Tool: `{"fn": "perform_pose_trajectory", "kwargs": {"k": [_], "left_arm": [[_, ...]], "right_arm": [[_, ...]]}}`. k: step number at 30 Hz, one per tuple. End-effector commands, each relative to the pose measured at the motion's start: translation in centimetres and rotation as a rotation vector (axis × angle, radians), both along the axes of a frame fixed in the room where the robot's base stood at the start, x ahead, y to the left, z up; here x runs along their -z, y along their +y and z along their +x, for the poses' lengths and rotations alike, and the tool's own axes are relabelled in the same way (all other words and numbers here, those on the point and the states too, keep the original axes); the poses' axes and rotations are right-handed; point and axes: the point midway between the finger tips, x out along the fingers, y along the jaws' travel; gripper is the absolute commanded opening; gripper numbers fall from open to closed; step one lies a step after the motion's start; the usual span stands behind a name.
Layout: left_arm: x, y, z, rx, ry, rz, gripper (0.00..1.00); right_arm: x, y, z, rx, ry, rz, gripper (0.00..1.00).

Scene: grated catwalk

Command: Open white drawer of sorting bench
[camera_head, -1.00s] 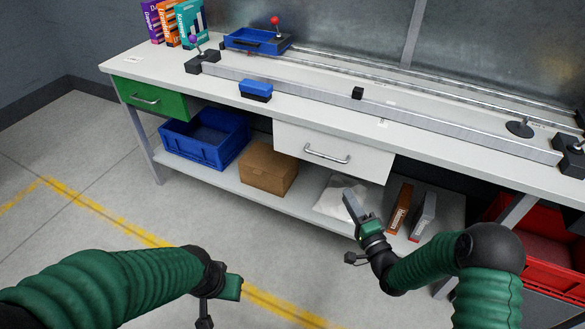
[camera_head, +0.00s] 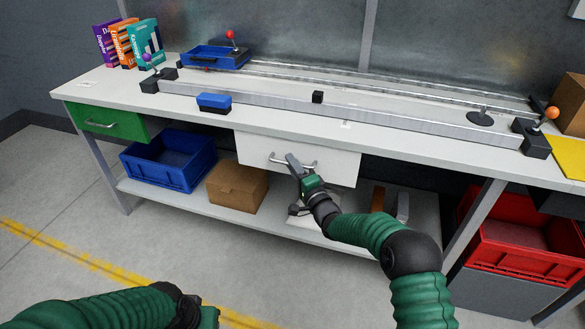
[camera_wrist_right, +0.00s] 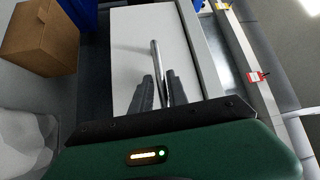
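The sorting bench (camera_head: 300,115) has a white drawer (camera_head: 342,166) under its top at mid-width. Its front is flush with the bench, so it looks shut. Its metal bar handle (camera_head: 308,165) also shows in the right wrist view (camera_wrist_right: 156,55).
A green drawer (camera_head: 108,123) is at the bench's left end. The lower shelf holds a blue crate (camera_head: 165,165), a cardboard box (camera_head: 237,186) and a white bag (camera_head: 300,220). A red crate (camera_head: 515,250) is at the right. The floor before the bench looks free.

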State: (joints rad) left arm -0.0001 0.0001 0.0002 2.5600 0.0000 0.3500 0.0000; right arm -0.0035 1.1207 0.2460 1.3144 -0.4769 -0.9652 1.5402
Motion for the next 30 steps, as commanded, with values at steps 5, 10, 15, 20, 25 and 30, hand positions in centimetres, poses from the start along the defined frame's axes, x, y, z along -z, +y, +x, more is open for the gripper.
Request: {"fn": "perform_pose_trajectory", "kwargs": {"k": [5, 10, 15, 20, 25, 30], "left_arm": [[-0.05, 0.01, 0.01, 0.000, 0.000, 0.000, 0.36], [-0.04, 0.01, 0.01, 0.000, 0.000, 0.000, 0.36], [-0.04, 0.01, 0.00, 0.000, 0.000, 0.000, 0.36], [-0.03, 0.01, 0.00, 0.000, 0.000, 0.000, 0.36], [-0.03, 0.01, 0.00, 0.000, 0.000, 0.000, 0.36], [-0.02, 0.01, 0.01, 0.000, 0.000, 0.000, 0.36]], "right_arm": [[-0.01, 0.00, 0.00, 0.000, 0.001, 0.000, 0.20], [0.02, -0.03, -0.01, 0.000, 0.001, 0.000, 0.00], [0.10, -0.07, 0.00, 0.001, 0.002, -0.001, 0.00], [0.17, -0.12, -0.01, 0.001, 0.003, -0.001, 0.00], [0.25, -0.16, 0.00, 0.003, 0.004, -0.002, 0.00], [0.30, -0.20, 0.00, 0.003, 0.005, -0.002, 0.00]]}}
